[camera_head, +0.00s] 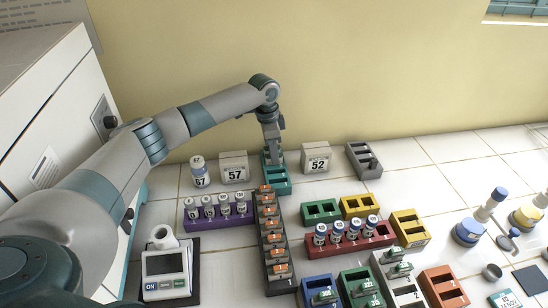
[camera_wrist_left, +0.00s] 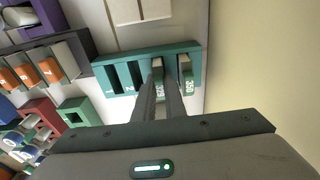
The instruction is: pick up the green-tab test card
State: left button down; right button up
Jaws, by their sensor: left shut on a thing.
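My left gripper (camera_head: 275,155) reaches down over a small teal slotted rack (camera_head: 277,188) near the wall. In the left wrist view the teal rack (camera_wrist_left: 103,68) has dark empty slots at its left and two pale cards at its right. My left gripper (camera_wrist_left: 161,90) is shut on the nearer card (camera_wrist_left: 157,68), which stands in the rack; its tab colour cannot be told. The other card (camera_wrist_left: 185,66) stands to its right. Green-tab cards lie in a blue holder (camera_head: 312,285), a green holder (camera_head: 349,286) and a grey rack (camera_head: 408,295). My right gripper is not in view.
A dark rack of orange-tab cards (camera_head: 273,239) runs forward from the teal rack. Signs marked 57 (camera_head: 233,166) and 52 (camera_head: 316,157) flank the arm. A purple vial rack (camera_head: 218,220) and a red vial rack (camera_head: 350,248) stand close. Bare tile lies at the back right.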

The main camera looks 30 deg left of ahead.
pick_arm(q)
notch_tip(320, 180, up, 9)
jog(key=b, duration=0.2)
jog(key=shift+f+b, duration=0.2)
jog(key=shift+b, duration=0.15)
jog(key=shift+r, duration=0.6)
jog(key=shift+r, duration=0.1)
